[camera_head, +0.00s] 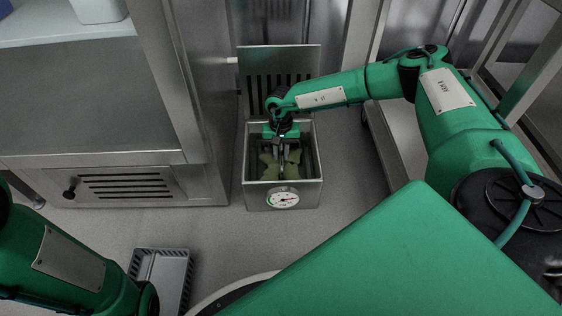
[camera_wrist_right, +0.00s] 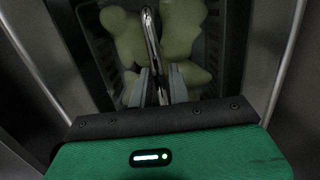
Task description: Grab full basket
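The basket (camera_wrist_right: 237,50) is dark, with slotted walls, and sits inside a metal cooker (camera_head: 256,200) in the head view. Pale yellow-green pasta pieces (camera_head: 268,168) lie in it and also show in the right wrist view (camera_wrist_right: 183,28). A shiny metal bar, the basket's handle (camera_wrist_right: 151,32), runs up from between my right fingers. My right gripper (camera_head: 283,165) points down into the cooker, its two fingers close together on either side of the handle, and it looks shut on it. The left gripper is out of view; only its arm shows at lower left.
The cooker has a round dial (camera_head: 283,199) on its front and a raised slotted lid (camera_head: 279,68) behind. A metal cabinet (camera_head: 100,95) stands close on the left. A grey tray (camera_head: 186,262) lies at lower left. A metal frame stands at right.

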